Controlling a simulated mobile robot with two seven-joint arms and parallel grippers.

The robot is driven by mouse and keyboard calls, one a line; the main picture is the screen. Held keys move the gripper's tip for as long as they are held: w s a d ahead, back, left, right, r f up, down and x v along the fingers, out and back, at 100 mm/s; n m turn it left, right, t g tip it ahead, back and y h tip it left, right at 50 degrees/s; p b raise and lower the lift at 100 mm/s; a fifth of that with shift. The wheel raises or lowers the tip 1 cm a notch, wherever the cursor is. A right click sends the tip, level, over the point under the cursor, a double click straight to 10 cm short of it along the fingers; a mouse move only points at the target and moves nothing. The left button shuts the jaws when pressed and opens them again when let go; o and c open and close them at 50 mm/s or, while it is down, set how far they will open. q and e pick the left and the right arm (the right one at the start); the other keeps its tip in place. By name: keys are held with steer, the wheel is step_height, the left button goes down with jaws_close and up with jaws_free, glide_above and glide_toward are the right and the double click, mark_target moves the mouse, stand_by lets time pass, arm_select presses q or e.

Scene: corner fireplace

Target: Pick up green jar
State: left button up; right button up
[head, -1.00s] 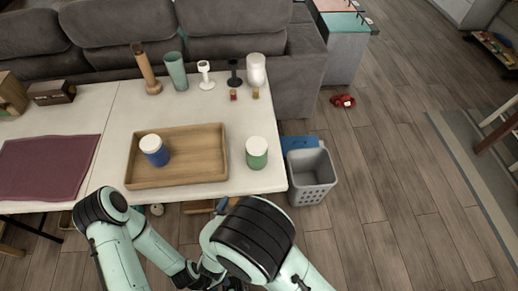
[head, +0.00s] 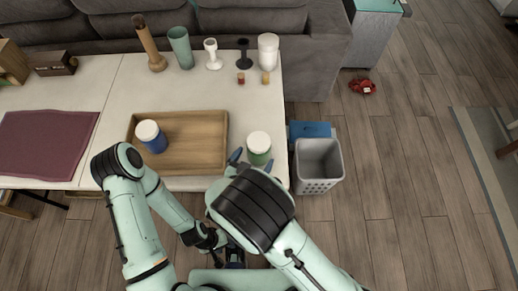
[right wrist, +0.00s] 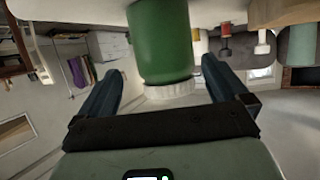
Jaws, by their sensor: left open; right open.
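The green jar (head: 259,157) with a white lid stands upright near the front right corner of the white table. My right gripper (head: 252,161) is open at the jar, one blue finger on each side of it in the head view. In the right wrist view, which is upside down, the green jar (right wrist: 163,45) sits between the spread fingers of the right gripper (right wrist: 162,66); contact cannot be told. My left gripper (head: 235,256) is low in front of the table, small and partly hidden, and open.
A wooden tray (head: 205,135) holding a blue jar (head: 152,138) with a white lid lies left of the green jar. A tall white container (head: 268,52), cups and small items stand at the table's back. A grey basket (head: 318,165) is on the floor at right.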

steer(key=x, duration=0.6)
steer(key=shift+w+a+r, duration=0.2)
steer(key=c, duration=1.1)
steer(key=shift+o, duration=0.2)
steer(key=shift+r, duration=0.15)
